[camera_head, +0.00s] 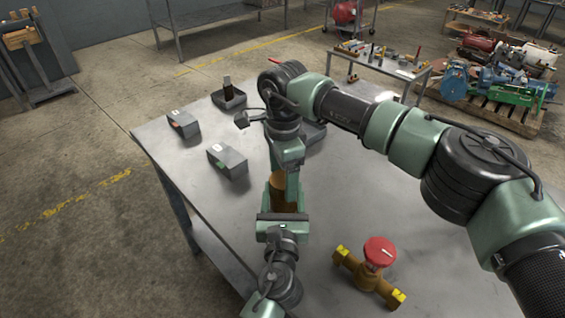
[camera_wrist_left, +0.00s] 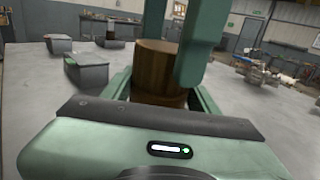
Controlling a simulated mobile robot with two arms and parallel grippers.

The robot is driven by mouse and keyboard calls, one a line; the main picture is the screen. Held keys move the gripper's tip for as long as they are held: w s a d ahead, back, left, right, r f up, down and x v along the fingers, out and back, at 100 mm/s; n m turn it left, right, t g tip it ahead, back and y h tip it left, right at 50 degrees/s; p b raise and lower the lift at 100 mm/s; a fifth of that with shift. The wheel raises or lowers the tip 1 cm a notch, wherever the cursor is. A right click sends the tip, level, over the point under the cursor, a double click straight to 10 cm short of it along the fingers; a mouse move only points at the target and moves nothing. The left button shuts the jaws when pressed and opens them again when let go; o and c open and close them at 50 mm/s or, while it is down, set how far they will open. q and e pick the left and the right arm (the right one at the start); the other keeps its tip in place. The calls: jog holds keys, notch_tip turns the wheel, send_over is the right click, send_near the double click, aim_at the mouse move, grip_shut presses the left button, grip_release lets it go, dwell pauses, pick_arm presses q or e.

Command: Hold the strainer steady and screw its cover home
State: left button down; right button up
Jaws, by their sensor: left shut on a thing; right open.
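The strainer, a brown-brass cylinder (camera_head: 277,197), stands upright on the metal table. It also shows in the left wrist view (camera_wrist_left: 155,75), with a wider upper part over a narrower lower part. The upper part may be its cover; I cannot tell how it sits. My left gripper (camera_head: 281,205) is shut on the strainer low down, one finger on each side. My right gripper (camera_head: 284,168) points down from above with its fingers apart at the strainer's top. In the left wrist view its fingers (camera_wrist_left: 175,50) partly hide the top.
A brass valve with a red handwheel (camera_head: 380,251) lies at the front right of the table (camera_head: 440,240). Two grey blocks with labels (camera_head: 228,162) and a dark tray (camera_head: 229,100) are at the back left. My right arm crosses above the table's right side.

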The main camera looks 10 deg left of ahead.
jog(key=shift+f, duration=0.85)
jog(key=shift+c, duration=0.3)
jog(key=c, duration=1.4)
jog(key=m, duration=0.4)
jog(key=shift+m, duration=0.4)
jog(key=m, duration=0.4)
jog(key=shift+m, duration=0.3)
jog(key=shift+s+d, duration=0.1)
jog(key=o, duration=1.6)
jog(key=shift+c, duration=0.2)
